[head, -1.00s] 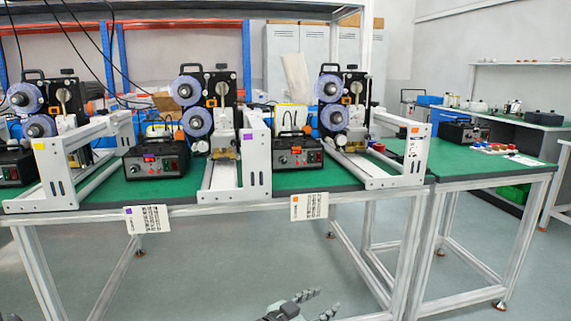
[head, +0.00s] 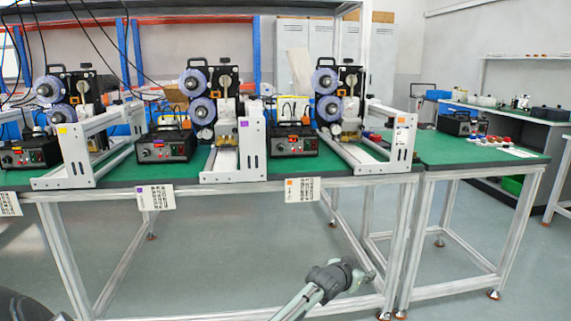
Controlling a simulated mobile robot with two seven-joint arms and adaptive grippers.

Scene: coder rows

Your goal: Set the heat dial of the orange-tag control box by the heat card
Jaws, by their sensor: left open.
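A black control box (head: 291,142) with a small red display and knobs on its front stands on the green bench, just left of the frame with the orange tag (head: 402,121). Its dial setting is too small to read. A white card (head: 302,190) with an orange mark and fine, unreadable print hangs at the bench's front edge below that box. My left gripper (head: 362,273) is open and empty, low in front of the bench, below and right of the card, apart from everything. My right gripper is not in view.
A similar box (head: 165,146) stands left, beside the purple-tag frame, with a purple-marked card (head: 156,197) below. Another box (head: 30,152) stands at far left. White frames (head: 240,165) jut toward the bench front between boxes. The floor before the bench is clear.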

